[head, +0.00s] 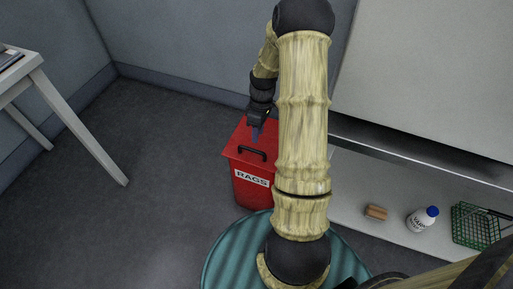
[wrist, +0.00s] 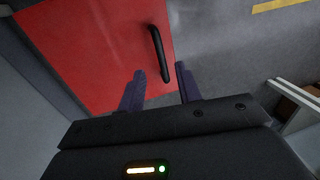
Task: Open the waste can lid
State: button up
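The waste can (head: 252,187) is a red box with a white label reading RAGS on its front. Its red lid (head: 236,148) looks closed and carries a black bar handle (head: 252,153) near the front edge. In the wrist view the lid (wrist: 105,45) fills the upper left, with the handle (wrist: 159,54) just beyond my fingertips. My gripper (head: 257,131) is over the lid, behind the handle in the head view. In the wrist view my gripper (wrist: 160,70) has its two purple fingers apart with nothing between them. My arm hides the lid's right part in the head view.
A low white shelf (head: 350,190) to the right holds a brown block (head: 376,212), a white bottle with a blue cap (head: 422,219) and a green wire basket (head: 474,226). A table (head: 60,95) stands at left. Floor (head: 130,220) between table and can is clear.

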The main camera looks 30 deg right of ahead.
jog(key=f, duration=0.2)
jog(key=f+b, duration=0.1)
jog(key=f, duration=0.1)
jog(key=a+f, duration=0.1)
jog(key=f, duration=0.1)
jog(key=shift+s+f+b, duration=0.3)
jog(key=shift+s+f, duration=0.1)
grip_shut()
